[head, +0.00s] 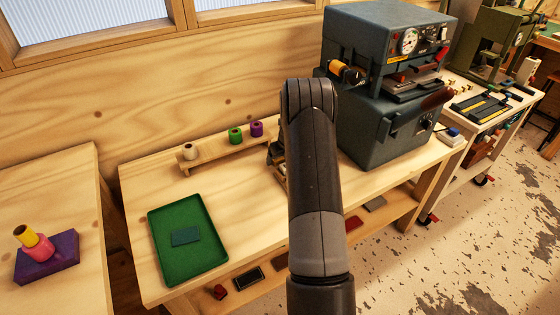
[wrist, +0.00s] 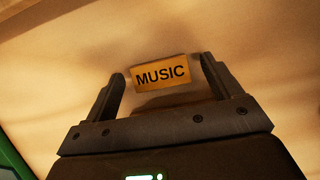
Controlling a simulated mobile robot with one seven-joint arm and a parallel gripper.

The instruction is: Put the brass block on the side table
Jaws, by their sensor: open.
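The brass block (wrist: 161,74), a small yellow-gold piece marked "MUSIC", shows in the wrist view between the fingertips of my gripper (wrist: 162,67). The gripper is open, with a gap visible on the left of the block and the right finger close to its right end. I cannot tell whether that finger touches it. Pale wood lies behind the block. In the head view my arm hides the block and most of my gripper (head: 275,158), which is over the middle workbench (head: 246,225). A separate wooden table (head: 50,192) at the left may be the side table.
A green tray (head: 213,268) with a dark green plate lies left on the workbench. A wooden rack (head: 222,158) with several small rolls stands behind. A large grey machine (head: 365,130) stands right. The left table bears a purple block (head: 62,258) with a pink-yellow piece.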

